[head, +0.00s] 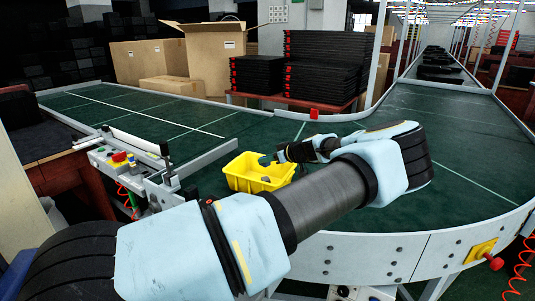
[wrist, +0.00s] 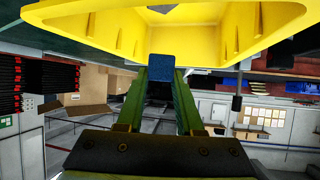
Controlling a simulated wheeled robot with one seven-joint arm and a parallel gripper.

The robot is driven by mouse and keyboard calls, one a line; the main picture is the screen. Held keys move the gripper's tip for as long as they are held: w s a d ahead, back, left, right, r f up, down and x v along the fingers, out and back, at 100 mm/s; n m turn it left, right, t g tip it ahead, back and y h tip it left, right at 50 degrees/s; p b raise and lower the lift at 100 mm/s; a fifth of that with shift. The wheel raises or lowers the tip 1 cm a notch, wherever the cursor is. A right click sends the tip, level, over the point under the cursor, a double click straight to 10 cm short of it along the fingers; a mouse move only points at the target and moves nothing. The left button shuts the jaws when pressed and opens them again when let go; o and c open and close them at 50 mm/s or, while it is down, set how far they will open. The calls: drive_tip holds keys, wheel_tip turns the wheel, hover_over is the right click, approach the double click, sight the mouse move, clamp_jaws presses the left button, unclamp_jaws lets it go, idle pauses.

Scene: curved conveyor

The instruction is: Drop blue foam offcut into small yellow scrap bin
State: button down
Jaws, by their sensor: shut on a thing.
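The small yellow scrap bin (head: 240,182) stands on the green conveyor belt, in the middle of the head view. Its yellow wall also fills the top of the wrist view (wrist: 100,32). My gripper (head: 272,158) is at the bin's far right rim in the head view. The blue foam offcut (wrist: 160,68) is between the tips of my gripper's green fingers (wrist: 160,78), and the fingers are shut on it. The offcut shows small and dark in the head view (head: 264,161), over the bin opening. A small grey-blue piece (head: 266,179) shows inside the bin.
The green curved belt (head: 410,110) has free room right of the bin. A control panel with buttons (head: 122,160) sits at the left edge. Cardboard boxes (head: 215,55) and stacked black trays (head: 322,65) stand behind the belt. My arm crosses the foreground.

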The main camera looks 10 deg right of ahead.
drive_tip(key=shift+f, duration=0.65)
drive_tip(key=shift+c, duration=2.3)
unclamp_jaws()
drive_tip(key=shift+s+d, duration=0.1)
drive_tip(key=b+v, duration=0.3)
drive_tip(key=v, duration=0.6)
drive_tip(key=shift+d, duration=0.1)
drive_tip(key=shift+b+v, duration=0.35)
drive_tip(key=shift+v, duration=0.45)
